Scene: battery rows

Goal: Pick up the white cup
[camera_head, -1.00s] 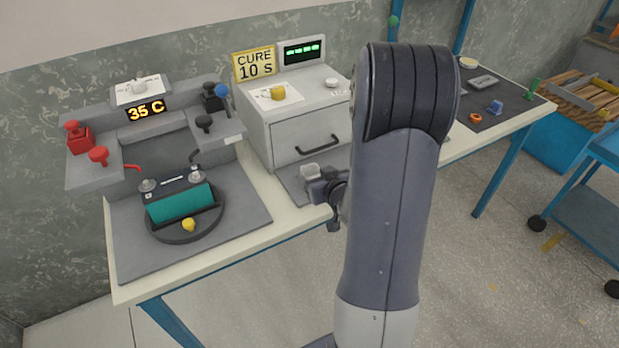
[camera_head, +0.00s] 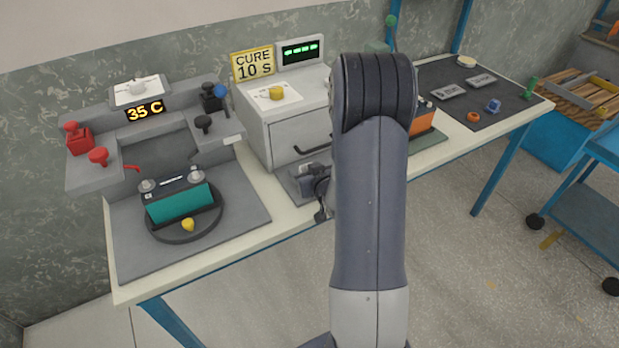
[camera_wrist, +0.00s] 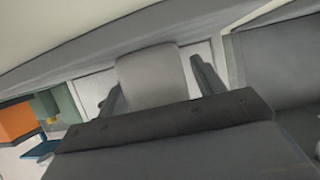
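A pale grey-white rounded object, which looks like the white cup (camera_wrist: 152,78), is between the two fingers of my gripper (camera_wrist: 160,90) in the wrist view. The left finger is close against its side, and a narrow gap shows at the right finger. The fingers stand apart, and I see no firm grip. In the head view my gripper (camera_head: 314,186) is low over the grey mat in front of the drawer cabinet, partly behind my arm. The cup cannot be made out there.
The grey cabinet (camera_head: 285,140) with a drawer handle stands just behind my gripper. To the left is a turntable (camera_head: 185,228) with a teal battery (camera_head: 180,205). An orange battery (camera_head: 421,122) stands right of my arm. A dark mat (camera_head: 500,108) holds small items farther right.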

